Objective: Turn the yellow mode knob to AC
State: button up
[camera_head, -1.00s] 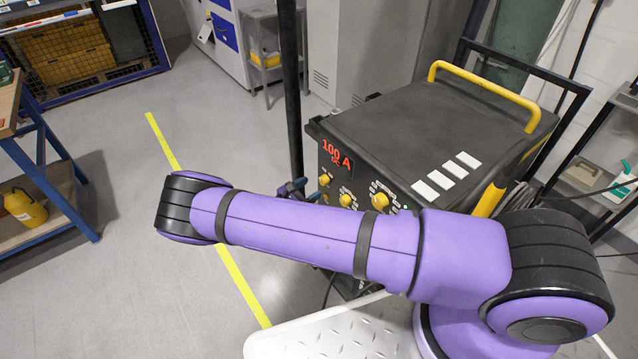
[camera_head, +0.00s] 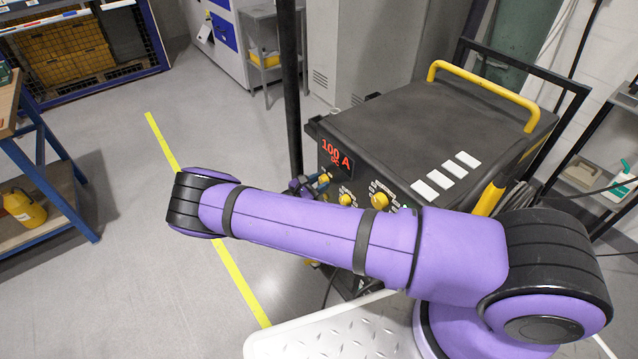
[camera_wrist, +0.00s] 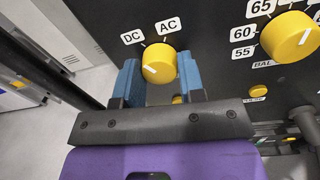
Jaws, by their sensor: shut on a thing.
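The yellow mode knob (camera_wrist: 158,65) is on the machine's dark front panel, below the white labels DC (camera_wrist: 132,36) and AC (camera_wrist: 169,25). Its face bears a short white mark at the lower left; which label it lines up with is unclear. My gripper (camera_wrist: 159,72) is shut on this knob, one blue finger on each side. In the head view the knob (camera_head: 323,178) is small, and my gripper (camera_head: 312,184) is partly hidden by my purple arm. The red display (camera_head: 336,154) reads 100 A with DC below.
A larger yellow knob (camera_wrist: 290,37) with a number scale is right of the mode knob. A small yellow button (camera_wrist: 257,90) lies below it. A dark post (camera_head: 291,100) stands left of the machine (camera_head: 430,110).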

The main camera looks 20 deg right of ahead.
jog(key=shift+m, duration=0.4)
jog(key=m, duration=0.5)
jog(key=shift+a+m, duration=0.1)
jog(key=shift+m, duration=0.3)
jog(key=m, duration=0.5)
jog(key=shift+f+m+h, duration=0.1)
jog(key=shift+m+h, duration=0.2)
jog(key=o, duration=0.9)
jog(key=shift+a, duration=0.1)
jog(key=v, duration=1)
jog(key=shift+s+a, duration=0.1)
jog(key=shift+a, duration=0.2)
